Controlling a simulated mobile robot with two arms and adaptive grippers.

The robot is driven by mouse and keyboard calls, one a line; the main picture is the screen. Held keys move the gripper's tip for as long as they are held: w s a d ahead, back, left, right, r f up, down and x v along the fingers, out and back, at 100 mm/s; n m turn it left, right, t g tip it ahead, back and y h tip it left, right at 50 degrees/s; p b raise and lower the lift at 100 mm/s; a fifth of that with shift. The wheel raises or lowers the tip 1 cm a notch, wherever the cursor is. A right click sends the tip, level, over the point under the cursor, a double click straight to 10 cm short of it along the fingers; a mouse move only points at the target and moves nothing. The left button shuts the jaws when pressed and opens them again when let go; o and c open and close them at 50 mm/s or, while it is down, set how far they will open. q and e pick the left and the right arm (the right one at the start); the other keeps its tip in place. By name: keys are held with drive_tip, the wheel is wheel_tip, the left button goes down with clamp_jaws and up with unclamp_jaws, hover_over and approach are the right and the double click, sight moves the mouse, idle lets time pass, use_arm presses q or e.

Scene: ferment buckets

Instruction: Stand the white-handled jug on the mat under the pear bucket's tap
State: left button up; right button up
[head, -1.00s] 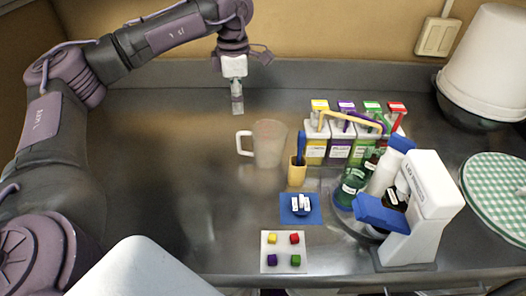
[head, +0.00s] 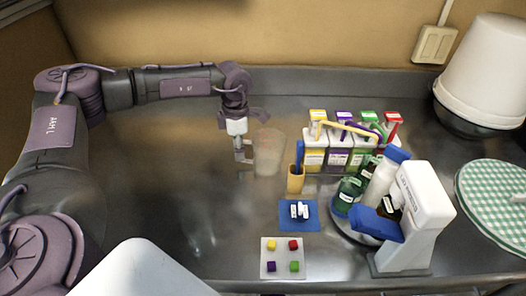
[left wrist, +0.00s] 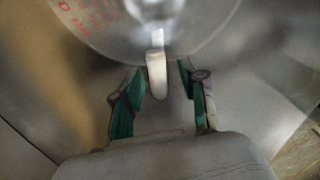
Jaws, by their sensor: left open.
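The clear jug (head: 270,152) stands upright on the steel counter, left of the lidded containers. Its handle is hidden behind my left gripper (head: 243,152) in the head view. In the left wrist view the white handle (left wrist: 157,75) lies between the two open green-padded fingers of my left gripper (left wrist: 160,85), with a gap on each side. The jug's round body with red markings (left wrist: 88,14) is just beyond it. I cannot pick out a pear bucket, its tap or the mat under it. My right gripper is not in view.
A pot with a blue brush (head: 296,178) stands right of the jug. Behind are several colour-lidded containers (head: 338,155). Bottles and a white device (head: 420,215) stand at right. A blue mat (head: 298,226) and a white card with cubes (head: 285,258) lie in front. The left counter is clear.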

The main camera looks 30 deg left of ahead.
use_arm(q)
drive_tip(key=shift+f, duration=0.5)
drive_tip(key=shift+c, duration=0.2)
clamp_jaws()
